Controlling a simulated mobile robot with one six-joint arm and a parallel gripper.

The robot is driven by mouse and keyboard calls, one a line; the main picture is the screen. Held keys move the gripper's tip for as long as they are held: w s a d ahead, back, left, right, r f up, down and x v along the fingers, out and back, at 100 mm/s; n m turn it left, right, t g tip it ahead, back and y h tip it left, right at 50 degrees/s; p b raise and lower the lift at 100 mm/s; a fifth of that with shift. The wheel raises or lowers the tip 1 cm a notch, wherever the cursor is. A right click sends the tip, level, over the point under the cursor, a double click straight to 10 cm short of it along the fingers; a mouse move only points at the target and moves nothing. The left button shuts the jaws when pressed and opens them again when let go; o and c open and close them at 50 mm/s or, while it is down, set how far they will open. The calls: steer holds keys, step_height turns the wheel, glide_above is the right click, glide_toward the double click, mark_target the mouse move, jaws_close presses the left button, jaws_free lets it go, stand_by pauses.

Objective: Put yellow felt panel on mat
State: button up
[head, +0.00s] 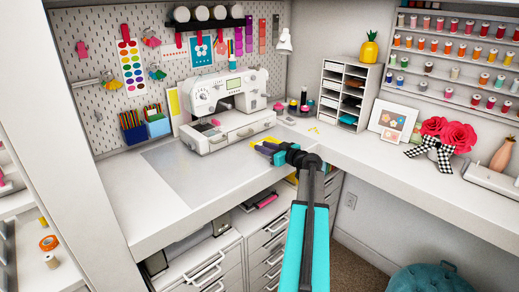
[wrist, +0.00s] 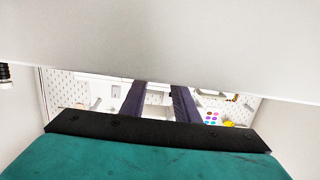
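The white sewing machine (head: 226,100) stands behind the mat. A paper organiser (head: 345,95) stands on the desk at the right. Another yellow sheet (head: 173,103) leans by the pegboard. Drawers (head: 210,262) sit under the desk edge. A teal pouf (head: 435,279) is at lower right.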

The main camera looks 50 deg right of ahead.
steer(key=s+r+b, duration=0.1)
steer(key=s+b, duration=0.1)
steer(key=s, duration=0.8)
steer(key=shift+s+a+r, duration=0.15)
steer(key=shift+a+r, duration=0.15)
steer(key=shift+a, duration=0.1)
